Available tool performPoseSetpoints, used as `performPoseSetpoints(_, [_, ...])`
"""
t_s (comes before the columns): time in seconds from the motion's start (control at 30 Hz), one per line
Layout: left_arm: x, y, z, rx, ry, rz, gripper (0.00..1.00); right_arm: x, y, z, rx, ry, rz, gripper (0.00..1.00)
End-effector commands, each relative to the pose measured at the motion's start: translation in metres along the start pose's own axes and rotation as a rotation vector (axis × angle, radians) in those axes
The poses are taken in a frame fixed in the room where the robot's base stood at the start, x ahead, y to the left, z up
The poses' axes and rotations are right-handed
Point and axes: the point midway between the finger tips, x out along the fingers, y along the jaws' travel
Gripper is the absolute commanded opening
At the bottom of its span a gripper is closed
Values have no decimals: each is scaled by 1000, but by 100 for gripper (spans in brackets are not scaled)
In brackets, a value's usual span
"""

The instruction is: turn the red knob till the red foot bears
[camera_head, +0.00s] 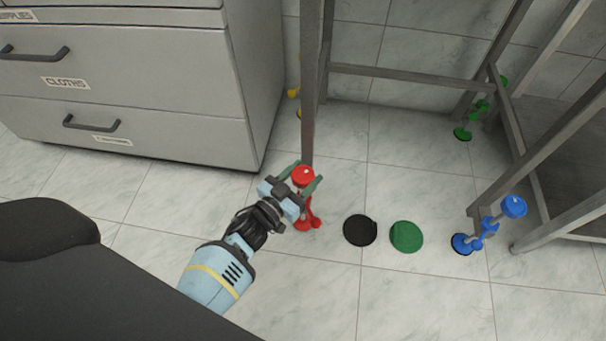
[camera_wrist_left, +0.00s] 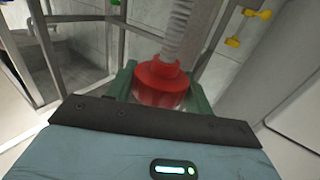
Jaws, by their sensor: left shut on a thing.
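The red knob (camera_head: 303,175) sits at the lower end of a grey table leg, above the red foot (camera_head: 304,224) on the tiled floor. My left gripper (camera_head: 302,180) is shut on the red knob, with a green finger on each side of it. In the left wrist view the knob (camera_wrist_left: 161,82) lies between the fingers, with a threaded rod rising above it. I cannot tell whether the red foot presses on the floor. My right gripper is not in view.
A blue foot (camera_head: 463,244) with a blue knob (camera_head: 513,206), a green foot (camera_head: 463,132) and yellow parts (camera_head: 294,93) are at other legs. A black disc (camera_head: 360,230) and a green disc (camera_head: 406,237) lie on the floor. A grey drawer cabinet (camera_head: 190,90) stands at left.

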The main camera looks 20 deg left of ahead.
Motion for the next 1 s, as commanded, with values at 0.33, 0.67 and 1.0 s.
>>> performPoseSetpoints(0.33, [-1,-2,0,9,-4,168,29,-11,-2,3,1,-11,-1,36])
performPoseSetpoints(0.67, [0,-3,1,9,-3,469,29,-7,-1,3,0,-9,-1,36])
performPoseSetpoints(1.0, [1,-3,0,4,-2,742,29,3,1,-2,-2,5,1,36])
